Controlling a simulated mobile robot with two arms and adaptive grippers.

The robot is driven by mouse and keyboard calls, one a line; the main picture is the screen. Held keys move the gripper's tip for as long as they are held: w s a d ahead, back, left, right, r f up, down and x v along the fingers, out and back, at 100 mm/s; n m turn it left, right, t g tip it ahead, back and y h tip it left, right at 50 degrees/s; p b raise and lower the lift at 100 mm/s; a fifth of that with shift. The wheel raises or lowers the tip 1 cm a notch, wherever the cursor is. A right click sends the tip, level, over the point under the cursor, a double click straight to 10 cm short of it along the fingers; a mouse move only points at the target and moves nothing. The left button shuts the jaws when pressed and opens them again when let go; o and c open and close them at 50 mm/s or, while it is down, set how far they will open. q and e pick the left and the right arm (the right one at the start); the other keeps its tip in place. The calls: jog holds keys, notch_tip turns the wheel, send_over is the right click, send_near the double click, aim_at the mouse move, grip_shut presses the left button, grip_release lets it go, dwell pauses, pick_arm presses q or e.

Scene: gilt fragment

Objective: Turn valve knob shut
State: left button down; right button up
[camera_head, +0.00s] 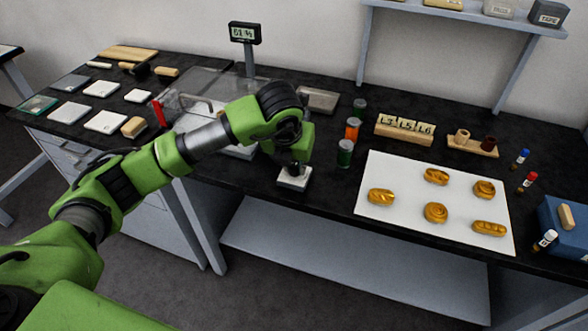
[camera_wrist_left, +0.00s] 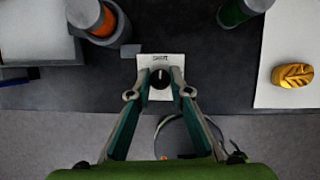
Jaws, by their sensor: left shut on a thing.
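The valve knob (camera_wrist_left: 160,79) is small, dark and round. It sits on a pale square block (camera_wrist_left: 160,59) with dark lettering along its far edge, too small to read surely. In the head view the pale block (camera_head: 294,183) stands at the front edge of the black bench. My left gripper (camera_head: 294,169) points down over it and hides the knob there. In the left wrist view my left gripper (camera_wrist_left: 160,84) has its fingertips on both sides of the knob, shut on it. My right gripper is not in view.
Orange (camera_head: 352,129) and green (camera_head: 344,153) canisters stand just right of my gripper. A white sheet (camera_head: 400,219) with several golden pieces lies further right. A clear-topped box with a red handle (camera_head: 159,113) is on the left. A display (camera_head: 245,33) stands behind.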

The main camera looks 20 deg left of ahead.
pick_arm(q)
jog(key=shift+n, duration=0.5)
jog(key=shift+y+b, duration=0.3)
jog(key=c, duration=1.8)
grip_release()
jog(key=shift+c, duration=0.2)
jog(key=v, duration=1.2)
jog(key=shift+d, duration=0.1)
